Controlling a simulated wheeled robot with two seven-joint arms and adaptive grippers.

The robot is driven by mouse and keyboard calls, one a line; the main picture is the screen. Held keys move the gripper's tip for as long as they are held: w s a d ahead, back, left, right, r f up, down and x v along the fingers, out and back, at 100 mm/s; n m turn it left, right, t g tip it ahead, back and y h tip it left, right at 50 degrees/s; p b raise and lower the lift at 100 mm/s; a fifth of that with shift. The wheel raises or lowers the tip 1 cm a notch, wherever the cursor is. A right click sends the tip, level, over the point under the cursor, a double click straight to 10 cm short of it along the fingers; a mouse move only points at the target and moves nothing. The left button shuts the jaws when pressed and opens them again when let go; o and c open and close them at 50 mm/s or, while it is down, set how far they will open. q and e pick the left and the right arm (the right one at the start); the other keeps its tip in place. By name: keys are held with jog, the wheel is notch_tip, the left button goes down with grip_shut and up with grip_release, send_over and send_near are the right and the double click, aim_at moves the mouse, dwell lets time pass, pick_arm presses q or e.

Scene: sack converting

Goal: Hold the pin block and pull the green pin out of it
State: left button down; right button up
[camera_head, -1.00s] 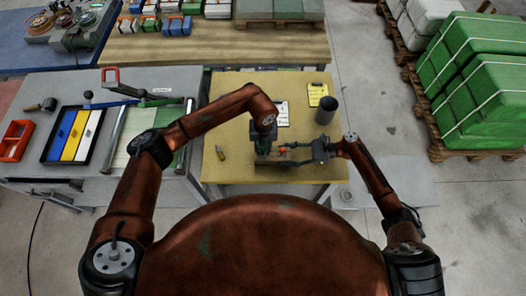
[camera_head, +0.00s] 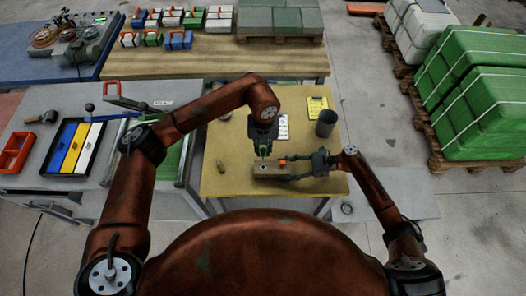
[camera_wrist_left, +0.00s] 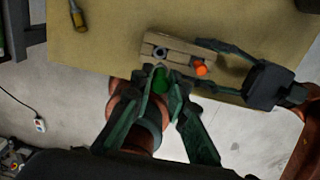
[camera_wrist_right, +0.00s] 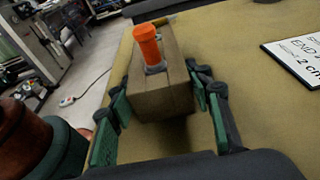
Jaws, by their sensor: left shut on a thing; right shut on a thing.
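The wooden pin block (camera_head: 272,171) is near the front of the yellow table. It also shows in the left wrist view (camera_wrist_left: 182,47) and the right wrist view (camera_wrist_right: 165,85). My right gripper (camera_head: 288,169) is shut on the block, with one finger on each side. An orange pin (camera_wrist_right: 148,45) stands upright in the block. My left gripper (camera_wrist_left: 160,90) is shut on the green pin (camera_wrist_left: 161,79), above the block. An open dark hole (camera_wrist_left: 160,53) shows in the block beside the green pin. The pin's lower end is hard to make out.
A yellow-handled tool (camera_wrist_left: 79,17) lies left of the block. A dark cylinder (camera_head: 326,123), a yellow card (camera_head: 317,106) and a white sheet (camera_wrist_right: 300,56) are at the table's back right. The left bench holds a tray of coloured strips (camera_head: 73,147).

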dwell(0.4)
jog(key=o, duration=1.1)
jog(key=o, duration=0.4)
jog(key=shift+c, duration=0.2)
jog(key=shift+d, duration=0.1)
jog(key=shift+p+v, duration=0.55)
jog(key=shift+v, duration=3.9)
